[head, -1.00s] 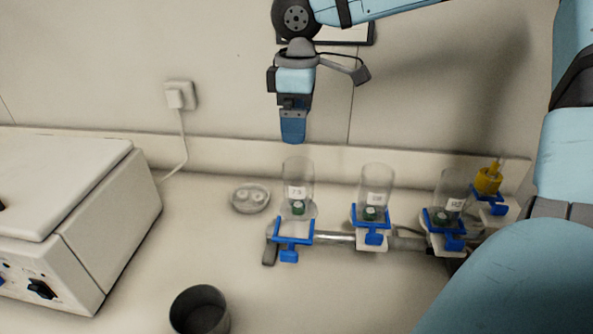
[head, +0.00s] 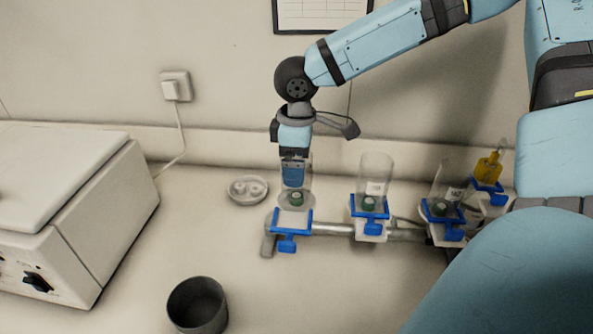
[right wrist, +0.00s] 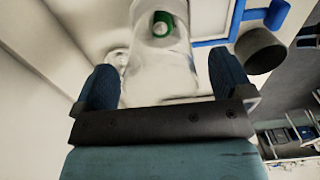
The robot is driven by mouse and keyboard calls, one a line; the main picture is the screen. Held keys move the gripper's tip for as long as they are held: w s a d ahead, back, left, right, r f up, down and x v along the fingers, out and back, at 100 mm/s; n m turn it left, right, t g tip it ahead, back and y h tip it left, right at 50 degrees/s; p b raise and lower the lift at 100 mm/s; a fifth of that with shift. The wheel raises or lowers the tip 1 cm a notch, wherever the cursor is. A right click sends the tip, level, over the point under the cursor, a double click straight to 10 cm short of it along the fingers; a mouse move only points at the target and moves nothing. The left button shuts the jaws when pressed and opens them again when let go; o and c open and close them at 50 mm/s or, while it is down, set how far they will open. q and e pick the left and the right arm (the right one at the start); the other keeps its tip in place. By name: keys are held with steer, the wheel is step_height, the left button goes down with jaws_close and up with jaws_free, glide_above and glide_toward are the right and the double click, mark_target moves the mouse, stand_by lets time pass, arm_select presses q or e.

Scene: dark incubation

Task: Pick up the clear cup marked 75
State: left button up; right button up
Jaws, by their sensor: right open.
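The clear cup (head: 307,190) has a green item in its bottom and sits in the leftmost blue-clamped holder (head: 291,218). Its label, which looks like 75 in the earlier head view, is now hidden behind my right gripper (head: 293,184). My right gripper points down at the cup's upper part. In the right wrist view, its two dark blue fingers are apart, with the clear cup (right wrist: 158,75) between and beyond them. I cannot tell whether a finger touches it. My left gripper is not in view.
Two similar clear cups stand in holders to the right, one in the middle (head: 376,172) and one further right (head: 447,178). A yellow item (head: 488,167) is behind them. A small dish (head: 248,190), a dark beaker (head: 198,306) and a white machine (head: 70,210) are left.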

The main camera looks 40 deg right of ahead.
steer(key=shift+f, duration=0.7)
steer(key=c, duration=1)
steer(key=shift+c, duration=0.2)
